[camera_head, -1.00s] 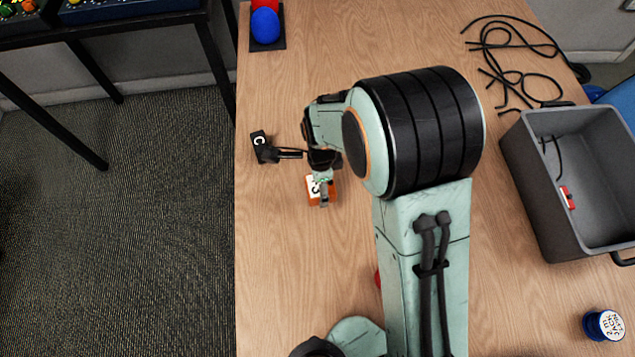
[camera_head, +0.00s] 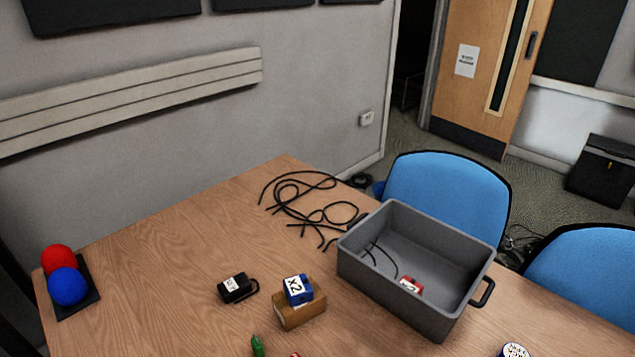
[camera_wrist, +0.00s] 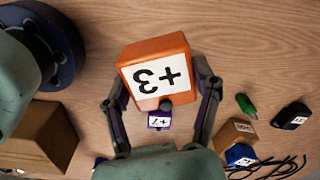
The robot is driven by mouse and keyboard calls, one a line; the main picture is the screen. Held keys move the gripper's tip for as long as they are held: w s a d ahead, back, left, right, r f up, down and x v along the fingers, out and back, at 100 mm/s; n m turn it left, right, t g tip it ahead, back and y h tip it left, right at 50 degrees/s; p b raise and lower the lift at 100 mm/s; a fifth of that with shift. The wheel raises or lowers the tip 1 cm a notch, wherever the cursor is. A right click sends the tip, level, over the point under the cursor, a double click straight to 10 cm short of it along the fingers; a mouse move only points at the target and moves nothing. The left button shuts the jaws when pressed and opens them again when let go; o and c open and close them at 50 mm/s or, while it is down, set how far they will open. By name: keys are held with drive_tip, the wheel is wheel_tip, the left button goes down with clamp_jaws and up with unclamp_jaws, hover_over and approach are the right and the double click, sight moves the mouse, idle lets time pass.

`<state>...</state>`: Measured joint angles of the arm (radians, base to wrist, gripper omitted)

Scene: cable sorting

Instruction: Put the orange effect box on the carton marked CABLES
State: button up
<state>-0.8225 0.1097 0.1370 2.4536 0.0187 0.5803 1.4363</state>
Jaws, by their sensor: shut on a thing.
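My gripper (camera_wrist: 163,83) shows only in the wrist view, shut on the orange effect box (camera_wrist: 158,62). The box has a white label reading +3, upside down in that view, and is held well above the table. In the head view a brown carton (camera_head: 302,317) stands near the front of the table with a blue X2 box (camera_head: 298,290) on top. I cannot read that label. A larger-looking brown carton (camera_wrist: 40,130) is at lower left, its marking not visible.
A black box (camera_head: 236,288) is left of the blue-topped carton. A grey crate (camera_head: 365,275) holds a red box (camera_head: 411,285). Loose black cables (camera_head: 310,205) lie behind. Red (camera_head: 57,261) and blue (camera_head: 68,287) balls sit far left. A purple box (camera_wrist: 159,121) shows beyond my fingers.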

drive_tip(key=w+d+r+m, duration=0.2)
drive_tip(key=w+d+m, duration=0.15)
drive_tip(key=d, duration=0.55)
drive_tip(key=w+d+r+m, duration=0.1)
drive_tip(key=w+d+m, duration=0.25)
drive_tip(key=d, duration=0.55)
drive_tip(key=w+d+r+m, duration=0.25)
drive_tip(key=w+d, duration=0.25)
drive_tip(key=d, duration=0.4)
drive_tip(key=s+d+r+m, duration=0.1)
drive_tip(key=s+d+m, duration=1.1)
drive_tip(key=s+d, duration=0.65)
drive_tip(key=f, duration=0.7)
drive_tip(key=shift+s+d+f, duration=0.2)
drive_tip(key=shift+d+f, duration=0.05)
drive_tip(key=shift+f, duration=0.05)
drive_tip(key=o, duration=1.2)
drive_tip(key=shift+f, duration=0.15)
drive_tip(key=shift+o, duration=0.2)
